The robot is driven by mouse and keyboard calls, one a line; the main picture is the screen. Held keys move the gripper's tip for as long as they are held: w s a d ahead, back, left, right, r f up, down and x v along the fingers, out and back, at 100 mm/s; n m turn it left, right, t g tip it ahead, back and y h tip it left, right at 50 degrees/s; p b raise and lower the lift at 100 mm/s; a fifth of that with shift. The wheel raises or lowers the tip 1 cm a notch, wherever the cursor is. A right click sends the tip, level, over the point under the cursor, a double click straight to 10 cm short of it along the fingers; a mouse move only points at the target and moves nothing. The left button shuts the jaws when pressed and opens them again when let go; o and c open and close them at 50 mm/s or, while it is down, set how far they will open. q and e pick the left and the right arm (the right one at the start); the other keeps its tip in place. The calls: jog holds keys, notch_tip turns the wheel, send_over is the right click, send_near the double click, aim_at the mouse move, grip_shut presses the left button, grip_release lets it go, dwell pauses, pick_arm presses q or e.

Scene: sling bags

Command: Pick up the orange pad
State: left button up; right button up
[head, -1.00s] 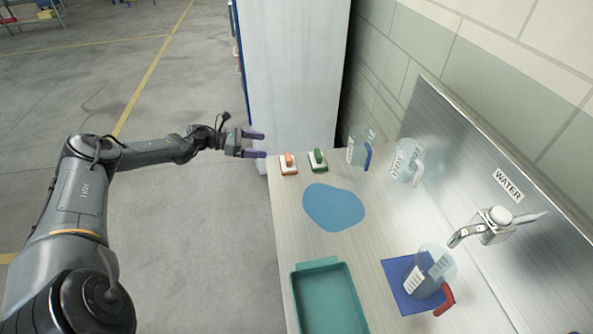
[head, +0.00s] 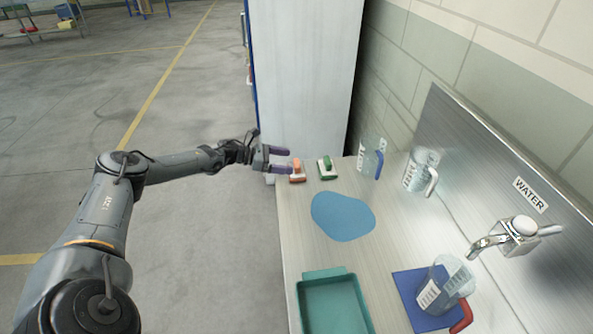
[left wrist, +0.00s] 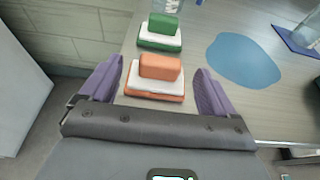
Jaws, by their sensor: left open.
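The orange pad (head: 297,172) has an orange handle block on a white layer over an orange base. It sits on the counter near its left edge at the far end. In the left wrist view the orange pad (left wrist: 156,78) lies between my left gripper's two purple fingers, just ahead of them. My left gripper (head: 284,160) is open and empty, with its fingertips close beside the pad; in the head view they partly cover it. I cannot tell whether a finger touches it. My right gripper is not in view.
A green pad (head: 327,168) stands just right of the orange one. A blue puddle-shaped mat (head: 343,216) and a teal tray (head: 327,273) lie nearer. Clear jugs (head: 369,158) stand at the right, one on a blue mat (head: 407,284) below the tap (head: 519,229). A tall cabinet (head: 305,80) rises behind.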

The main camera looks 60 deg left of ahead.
aim_at(296, 162)
pick_arm(q)
jog(key=shift+x, duration=2.4)
jog(key=shift+s, duration=0.1)
jog(key=c, duration=1.1)
jog(key=shift+o, duration=0.2)
jog(key=shift+r, duration=0.1)
